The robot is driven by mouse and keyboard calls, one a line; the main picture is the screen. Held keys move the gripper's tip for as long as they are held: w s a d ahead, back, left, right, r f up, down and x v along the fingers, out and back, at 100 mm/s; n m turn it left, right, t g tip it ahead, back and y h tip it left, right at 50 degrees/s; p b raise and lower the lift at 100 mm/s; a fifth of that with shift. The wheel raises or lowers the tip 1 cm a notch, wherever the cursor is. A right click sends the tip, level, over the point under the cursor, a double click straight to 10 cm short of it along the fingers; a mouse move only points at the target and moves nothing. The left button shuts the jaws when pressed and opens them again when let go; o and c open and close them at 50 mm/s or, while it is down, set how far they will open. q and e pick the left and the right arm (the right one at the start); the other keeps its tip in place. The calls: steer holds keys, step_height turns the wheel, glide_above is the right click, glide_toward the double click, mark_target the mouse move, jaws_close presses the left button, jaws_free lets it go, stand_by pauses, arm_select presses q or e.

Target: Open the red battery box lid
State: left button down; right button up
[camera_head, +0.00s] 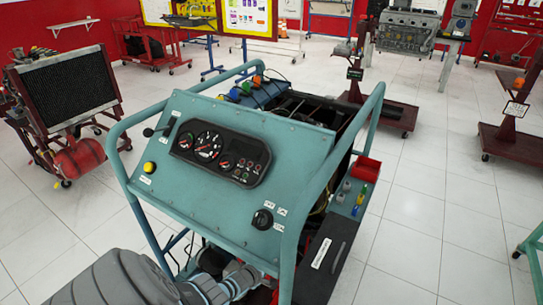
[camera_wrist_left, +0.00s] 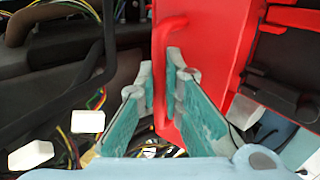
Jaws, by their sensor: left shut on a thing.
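The red battery box lid (camera_wrist_left: 215,50) fills the upper middle of the left wrist view, with a thin raised red handle (camera_wrist_left: 170,25) along its left side. My left gripper (camera_wrist_left: 162,75) has its two teal-padded fingers on either side of this handle and is shut on it. In the head view, my grey left arm comes in at the bottom left and its wrist goes behind the teal control panel (camera_head: 175,190). The fingertips are hidden there. Only a sliver of red shows beside the wrist, so I cannot tell how far the lid is open. My right gripper is not in view.
The panel's teal tube frame (camera_head: 300,200) stands close to my left wrist. A black box (camera_head: 325,262) with a handle sits to the right. Wires (camera_wrist_left: 95,100) and dark engine parts lie around the gripper. A radiator stand (camera_head: 65,90) is at left; the white floor at right is mostly clear.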

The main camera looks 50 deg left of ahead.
arm_select(q)
steer(key=c, duration=2)
jaws_free()
steer(key=shift+s+d+r, duration=0.1)
steer(key=shift+s+r, duration=0.15)
steer(key=shift+s, duration=0.15)
steer(key=s+d, duration=0.3)
steer(key=s, duration=0.8)
steer(key=shift+s, duration=0.4)
steer(key=shift+d+r, duration=0.1)
